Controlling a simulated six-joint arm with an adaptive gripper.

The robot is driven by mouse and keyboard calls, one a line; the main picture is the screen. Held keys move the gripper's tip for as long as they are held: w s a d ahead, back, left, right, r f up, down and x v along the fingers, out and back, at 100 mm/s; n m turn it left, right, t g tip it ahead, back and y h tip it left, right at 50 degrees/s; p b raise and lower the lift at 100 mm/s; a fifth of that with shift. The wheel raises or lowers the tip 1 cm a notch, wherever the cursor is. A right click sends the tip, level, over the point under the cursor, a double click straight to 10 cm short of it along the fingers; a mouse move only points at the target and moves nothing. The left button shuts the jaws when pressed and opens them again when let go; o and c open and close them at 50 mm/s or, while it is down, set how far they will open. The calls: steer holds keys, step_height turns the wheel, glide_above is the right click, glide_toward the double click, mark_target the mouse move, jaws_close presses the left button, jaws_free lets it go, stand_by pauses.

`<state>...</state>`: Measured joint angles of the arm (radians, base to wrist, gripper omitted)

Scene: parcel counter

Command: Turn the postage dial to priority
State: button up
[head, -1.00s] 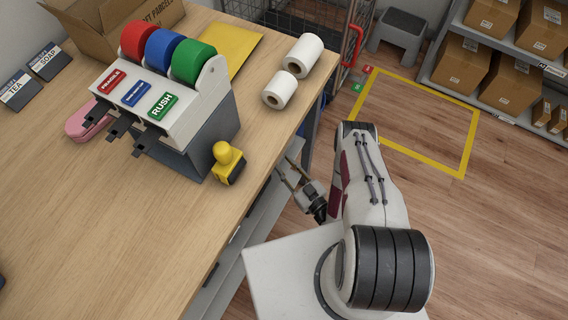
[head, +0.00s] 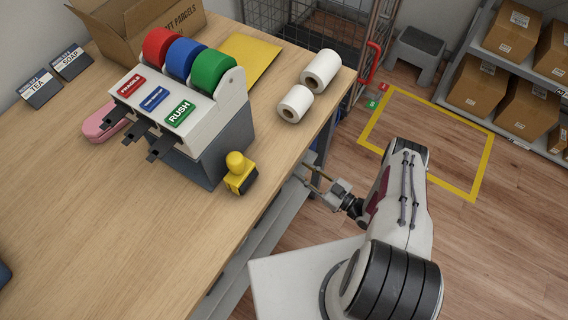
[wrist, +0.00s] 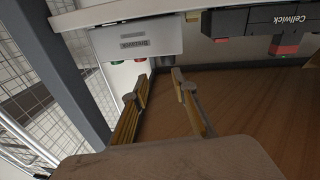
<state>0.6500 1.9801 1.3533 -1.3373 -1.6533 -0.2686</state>
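I see no postage dial that I can make out in either view. My gripper (head: 312,178) is beside the right edge of the wooden counter, low against its side, in the head view. In the wrist view my gripper (wrist: 160,77) has its two yellow-padded fingers apart with nothing between them. Past the fingertips, a light grey box (wrist: 138,38) with a small upside-down label hangs under a pale edge. Small red and green parts show along it. A dark unit marked Cellwick (wrist: 275,20), upside down, is to its right with a red part under it.
The counter (head: 120,240) carries a tape dispenser (head: 215,150) with red, blue and green rolls, a yellow stamp (head: 240,175), white paper rolls (head: 321,70) and an open carton (head: 135,35). A wire cage (head: 300,25) stands behind. A yellow-outlined floor area (head: 481,165) is clear.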

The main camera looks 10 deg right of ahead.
steer(key=shift+s+a+f+g, duration=0.35)
steer(key=shift+a+f+g, duration=0.05)
steer(key=shift+a+f, duration=0.15)
steer(key=shift+w+a, duration=0.15)
steer(key=shift+x, duration=3.65)
steer(key=shift+r, duration=0.15)
jaws_close()
